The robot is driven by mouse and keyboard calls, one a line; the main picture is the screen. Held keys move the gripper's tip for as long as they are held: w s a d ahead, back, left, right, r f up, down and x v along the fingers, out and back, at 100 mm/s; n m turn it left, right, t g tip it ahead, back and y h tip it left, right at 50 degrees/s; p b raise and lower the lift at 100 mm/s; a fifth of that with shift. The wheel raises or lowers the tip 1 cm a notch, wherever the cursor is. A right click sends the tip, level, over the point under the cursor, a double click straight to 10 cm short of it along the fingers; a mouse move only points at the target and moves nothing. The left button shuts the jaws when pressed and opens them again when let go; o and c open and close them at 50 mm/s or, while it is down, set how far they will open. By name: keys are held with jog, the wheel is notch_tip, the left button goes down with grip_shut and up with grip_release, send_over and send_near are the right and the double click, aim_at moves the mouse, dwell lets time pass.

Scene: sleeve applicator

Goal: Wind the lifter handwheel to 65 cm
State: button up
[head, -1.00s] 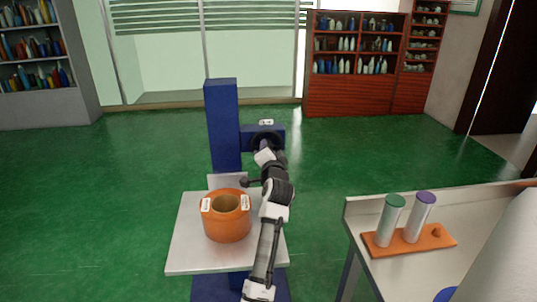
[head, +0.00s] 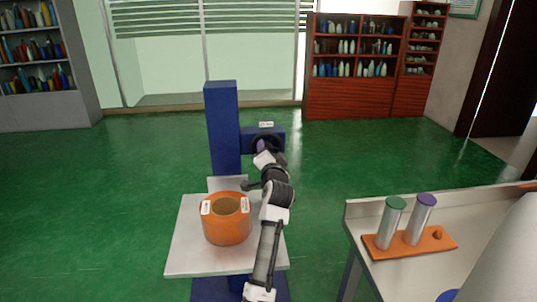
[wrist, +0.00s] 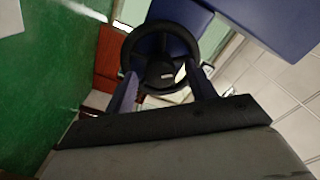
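The lifter is a blue column (head: 223,125) with a blue side housing (head: 270,132) and a pale platform (head: 190,250) in front. Its dark round handwheel (head: 265,140) is on the housing, partly hidden by my arm. In the wrist view the handwheel (wrist: 163,28) shows its black rim, hub and a small pale label, just beyond my fingers. My gripper (wrist: 164,78) is open, its two fingers wide apart near the lower sides of the rim. I cannot tell whether they touch it. No height reading is legible.
An orange ring-shaped vessel (head: 226,229) with white labels sits on the platform, left of my arm. At right, a bench (head: 375,278) holds an orange tray (head: 430,248) with two silver cylinders, green-topped and purple-topped. Green floor is clear around the lifter.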

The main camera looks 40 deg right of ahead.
jog(key=b+v, duration=0.1)
jog(key=v, duration=1.2)
jog(key=shift+s+b, duration=0.3)
jog(key=shift+s, duration=0.1)
jog(key=shift+a, duration=0.15)
